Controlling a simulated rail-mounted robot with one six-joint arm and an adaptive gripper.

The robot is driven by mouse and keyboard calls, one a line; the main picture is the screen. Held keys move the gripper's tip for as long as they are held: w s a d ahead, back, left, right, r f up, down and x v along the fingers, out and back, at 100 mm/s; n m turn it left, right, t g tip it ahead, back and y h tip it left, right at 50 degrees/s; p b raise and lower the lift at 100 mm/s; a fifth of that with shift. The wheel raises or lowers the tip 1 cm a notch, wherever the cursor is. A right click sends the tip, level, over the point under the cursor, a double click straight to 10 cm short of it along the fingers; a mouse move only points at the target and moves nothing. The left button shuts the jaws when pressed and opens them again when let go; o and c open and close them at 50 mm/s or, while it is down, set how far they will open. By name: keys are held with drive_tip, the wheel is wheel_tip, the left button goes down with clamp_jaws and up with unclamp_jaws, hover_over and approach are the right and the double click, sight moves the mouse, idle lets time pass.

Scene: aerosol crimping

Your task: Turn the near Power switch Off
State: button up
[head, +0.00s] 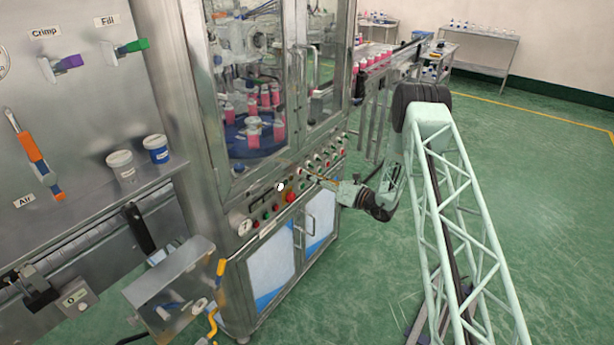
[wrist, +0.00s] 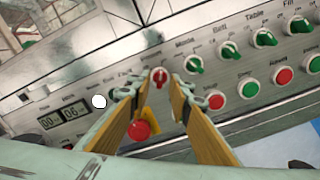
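A red rotary knob (wrist: 160,76) on the grey machine panel sits just beyond and between my fingertips in the wrist view. Its label is too blurred to read, so I cannot confirm it is the near Power switch. My gripper (wrist: 157,91) is open, its two tan fingers spread on either side of the knob with a visible gap. I cannot tell whether they touch it. In the head view my gripper (head: 312,177) reaches the machine's front panel from the right, and its fingers look thin there.
Green knobs (wrist: 194,64) continue up to the right, with red and green buttons (wrist: 216,101) below. A large red button (wrist: 139,130) lies low between my fingers. A digital display (wrist: 62,115) and a white round thing (wrist: 99,101) are at left. Open green floor (head: 350,270) lies right of the machine.

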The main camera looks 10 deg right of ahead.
drive_tip(key=shift+w+a, duration=0.5)
drive_tip(key=shift+w, duration=0.05)
clamp_jaws()
drive_tip(key=shift+n+b, duration=0.6)
drive_tip(key=shift+b, duration=0.05)
drive_tip(key=shift+n+b, duration=4.65)
drive_tip(key=shift+n, duration=0.65)
